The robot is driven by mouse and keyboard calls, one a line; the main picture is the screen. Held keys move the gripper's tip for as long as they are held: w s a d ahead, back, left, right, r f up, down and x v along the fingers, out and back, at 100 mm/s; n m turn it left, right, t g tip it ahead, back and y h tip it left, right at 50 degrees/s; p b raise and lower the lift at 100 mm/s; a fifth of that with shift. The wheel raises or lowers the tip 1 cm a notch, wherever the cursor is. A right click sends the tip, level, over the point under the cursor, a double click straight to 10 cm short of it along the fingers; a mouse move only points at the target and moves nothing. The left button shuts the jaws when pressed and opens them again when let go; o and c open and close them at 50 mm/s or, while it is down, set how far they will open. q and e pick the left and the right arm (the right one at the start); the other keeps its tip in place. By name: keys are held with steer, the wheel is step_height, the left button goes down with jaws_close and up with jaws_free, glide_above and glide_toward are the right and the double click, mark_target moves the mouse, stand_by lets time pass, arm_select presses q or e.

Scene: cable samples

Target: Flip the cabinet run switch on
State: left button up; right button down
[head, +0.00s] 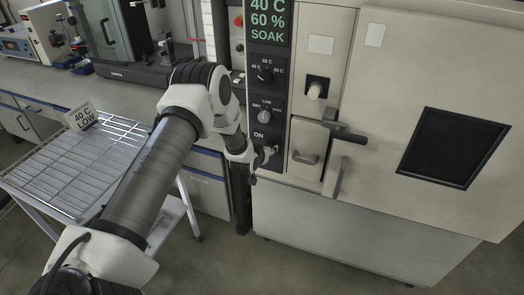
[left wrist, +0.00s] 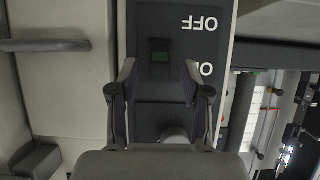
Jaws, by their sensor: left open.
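The cabinet's dark control panel (head: 265,95) stands upright in the middle of the head view, with an ON label near its lower end. My left gripper (head: 264,156) is at the panel just below that label and hides the run switch there. Contact cannot be told. My right gripper is out of view.
The display reads 40 C, 60 %, SOAK. Two knobs (head: 265,75) sit above the switch. Door handles (head: 345,135) stick out right of the panel. A wire rack cart (head: 75,165) with a "40 C LOW" sign (head: 82,117) stands at left, before a bench with equipment.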

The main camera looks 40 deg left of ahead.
arm_select(q)
steer(key=v, duration=0.9)
steer(key=shift+s+d, duration=0.15)
steer(key=shift+s, duration=0.1)
steer(key=shift+r, duration=0.1)
steer(key=s+d+f+m+g+h, duration=0.3)
steer(key=s+d+f+g, duration=0.3)
steer(key=s+d+f, duration=1.05)
steer(key=s+g, duration=0.6)
steer(key=s, duration=1.4)
steer(key=shift+d+r+n, duration=0.25)
steer(key=shift+d+n, duration=0.1)
steer(key=shift+n, duration=0.05)
